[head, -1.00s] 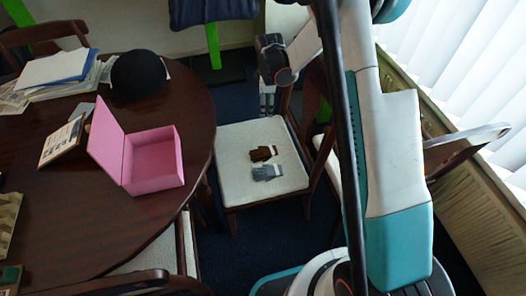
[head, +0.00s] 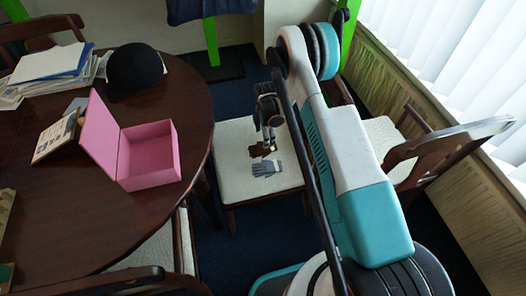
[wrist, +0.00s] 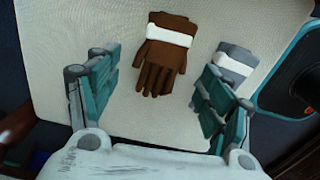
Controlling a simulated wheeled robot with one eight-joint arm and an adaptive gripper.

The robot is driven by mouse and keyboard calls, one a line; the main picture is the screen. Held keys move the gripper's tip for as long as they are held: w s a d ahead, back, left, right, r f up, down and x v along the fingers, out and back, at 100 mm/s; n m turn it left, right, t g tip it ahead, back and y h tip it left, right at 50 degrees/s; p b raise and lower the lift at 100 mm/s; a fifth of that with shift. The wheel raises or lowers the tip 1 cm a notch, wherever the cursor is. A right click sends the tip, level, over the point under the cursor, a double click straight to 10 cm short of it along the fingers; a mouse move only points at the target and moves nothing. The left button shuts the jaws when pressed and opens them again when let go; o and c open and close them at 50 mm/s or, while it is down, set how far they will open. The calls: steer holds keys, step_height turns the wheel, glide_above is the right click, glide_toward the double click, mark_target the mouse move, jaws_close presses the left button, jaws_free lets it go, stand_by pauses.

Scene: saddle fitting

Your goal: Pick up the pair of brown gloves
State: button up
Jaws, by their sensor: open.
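The pair of brown gloves (wrist: 161,62), with a white cuff band, lies flat on the pale chair seat (wrist: 50,30). In the head view the brown gloves (head: 257,150) are partly hidden behind my gripper (head: 268,145). In the wrist view my gripper (wrist: 155,108) is open and empty, its teal-padded fingers wide apart, with the brown gloves ahead and between them. A pair of grey gloves (wrist: 232,66) with a white band lies to the right, partly covered by the right finger. I cannot tell the height of my fingertips above the seat.
A round dark wooden table (head: 85,215) stands to the left with an open pink box (head: 150,157), a black hat (head: 135,70), papers (head: 48,65) and a framed card (head: 54,137). Another chair (head: 440,150) is at the right by the blinds.

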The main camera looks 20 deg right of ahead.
mark_target(263, 149)
steer(key=shift+s+a+f+b, duration=0.15)
steer(key=shift+f+b, duration=0.65)
steer(key=shift+f, duration=1)
steer(key=shift+s+f+b, duration=0.15)
steer(key=shift+f+b, duration=0.65)
steer(key=shift+f, duration=0.95)
steer(key=shift+r, duration=0.1)
steer(key=c, duration=1.1)
